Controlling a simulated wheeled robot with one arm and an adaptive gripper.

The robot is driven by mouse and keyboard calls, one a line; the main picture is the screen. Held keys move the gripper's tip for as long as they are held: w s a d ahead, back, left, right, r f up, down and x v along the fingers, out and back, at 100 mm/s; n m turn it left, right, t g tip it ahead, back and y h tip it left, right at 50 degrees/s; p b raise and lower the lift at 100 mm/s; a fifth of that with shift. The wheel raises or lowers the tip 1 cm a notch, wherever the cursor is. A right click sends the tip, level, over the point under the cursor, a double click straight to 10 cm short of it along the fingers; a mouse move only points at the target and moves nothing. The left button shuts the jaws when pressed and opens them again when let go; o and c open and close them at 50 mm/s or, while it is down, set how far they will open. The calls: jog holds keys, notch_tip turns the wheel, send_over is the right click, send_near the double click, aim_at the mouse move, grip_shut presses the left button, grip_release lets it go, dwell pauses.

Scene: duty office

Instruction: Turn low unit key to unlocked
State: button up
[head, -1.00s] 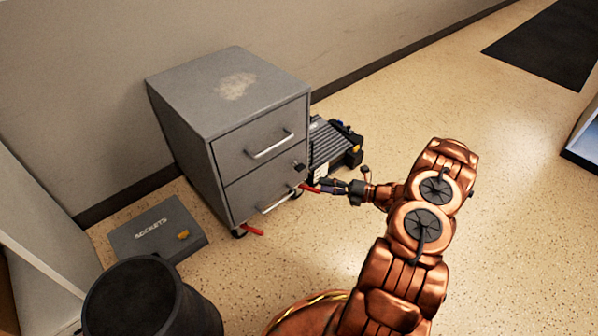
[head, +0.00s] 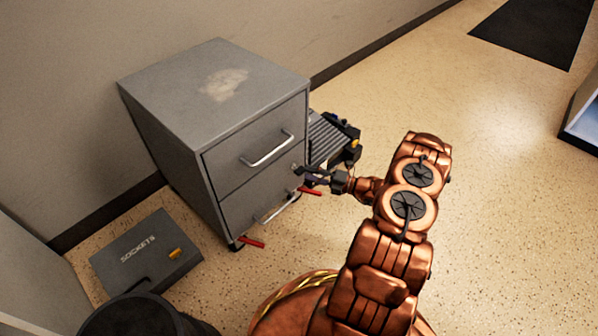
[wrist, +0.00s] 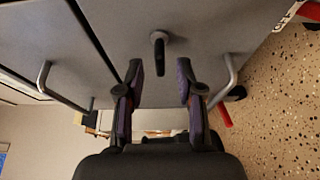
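The low unit (head: 170,110) is a grey two-drawer cabinet on casters against the wall; both drawers look closed. Its key (wrist: 158,42) is a small dark piece on the front face, between the two drawer handles in the wrist view. My gripper (wrist: 158,78) is open, one finger on either side of the key's line. The key shows just beyond the fingertips, and I see no clear contact. In the head view my gripper (head: 306,171) is at the cabinet's right front edge and mostly hides the key there.
Bar handles (head: 268,149) stick out from the drawers. Red caster levers (head: 250,242) show low at the front. A grey sockets case (head: 140,250) and a black bin (head: 140,318) stand at the left. Dark ribbed equipment (head: 328,135) is behind the cabinet's right side.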

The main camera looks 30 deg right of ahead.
aim_at(304, 172)
jog(key=shift+b+x, duration=0.5)
jog(key=shift+x, duration=1.65)
grip_shut()
